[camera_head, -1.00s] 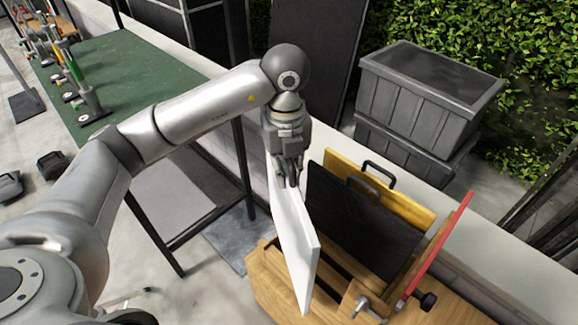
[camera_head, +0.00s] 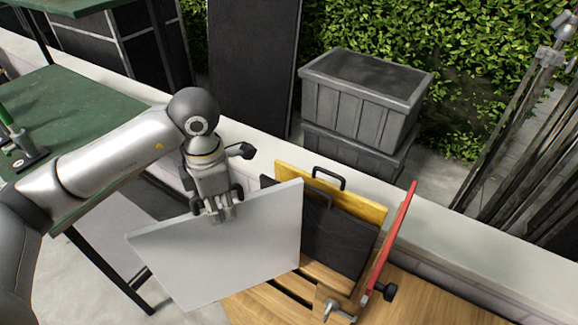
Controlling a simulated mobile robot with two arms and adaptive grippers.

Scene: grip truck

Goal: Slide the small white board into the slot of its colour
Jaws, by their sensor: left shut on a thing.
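The white board (camera_head: 225,255) hangs from my left gripper (camera_head: 217,208), which is shut on its top edge. The board is tilted, with its broad face towards the camera, in front of the wooden slotted rack (camera_head: 262,304). The rack holds a black board (camera_head: 335,235) and a yellow board (camera_head: 360,205) behind it, both upright. A dark slot shows in the rack's wooden base, right of the white board. The white board hides the left part of the rack. My right gripper is not in view.
A red bar (camera_head: 391,240) stands at the rack's right, with a clamp handle (camera_head: 336,309) at the front. Grey crates (camera_head: 365,100) are stacked behind the low wall. A green table (camera_head: 75,110) is at the left.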

